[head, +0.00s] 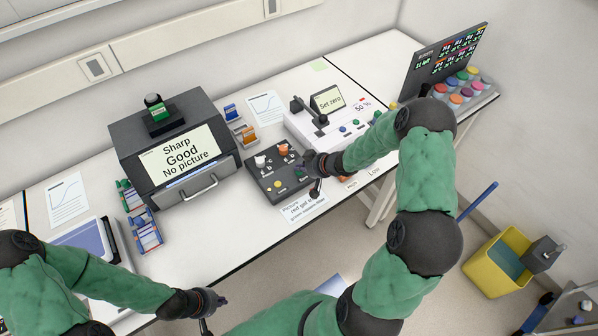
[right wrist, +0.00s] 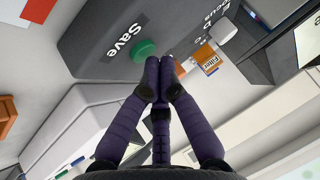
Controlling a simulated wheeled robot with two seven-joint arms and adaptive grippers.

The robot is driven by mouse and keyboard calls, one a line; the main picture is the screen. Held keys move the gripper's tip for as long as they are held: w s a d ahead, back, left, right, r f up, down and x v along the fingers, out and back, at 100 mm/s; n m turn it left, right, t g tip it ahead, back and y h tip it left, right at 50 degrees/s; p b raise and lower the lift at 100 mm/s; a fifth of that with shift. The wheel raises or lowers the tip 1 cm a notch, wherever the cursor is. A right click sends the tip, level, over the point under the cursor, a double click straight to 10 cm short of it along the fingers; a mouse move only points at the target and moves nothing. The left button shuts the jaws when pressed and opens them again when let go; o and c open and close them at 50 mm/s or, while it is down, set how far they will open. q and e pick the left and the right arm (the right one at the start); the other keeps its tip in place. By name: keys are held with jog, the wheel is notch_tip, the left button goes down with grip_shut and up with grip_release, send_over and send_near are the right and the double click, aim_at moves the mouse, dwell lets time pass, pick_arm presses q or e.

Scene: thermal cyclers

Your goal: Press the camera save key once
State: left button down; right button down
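In the head view my right gripper (head: 314,176) is at the box's right end and hides the key. The imager's screen (head: 181,154) reads "Sharp Good No picture". My left gripper (head: 216,304) is low, in front of the bench.
A white device (head: 301,124) with a "Set zero" display (head: 327,100) stands behind my right forearm. A paper note (head: 303,208) lies in front of the box. Tube racks (head: 143,231) stand left of it. A yellow bin (head: 497,262) is on the floor.

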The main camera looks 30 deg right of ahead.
aim_at(301, 173)
jog(key=shift+f, duration=0.35)
dwell(0.6)
jog(key=shift+r, duration=0.1)
jog(key=shift+r+p, duration=0.65)
jog(key=shift+p, duration=0.15)
jog(key=shift+r, duration=0.1)
notch_tip(301, 173, up, 5)
jog(key=p, duration=0.5)
dwell(0.5)
dwell(0.5)
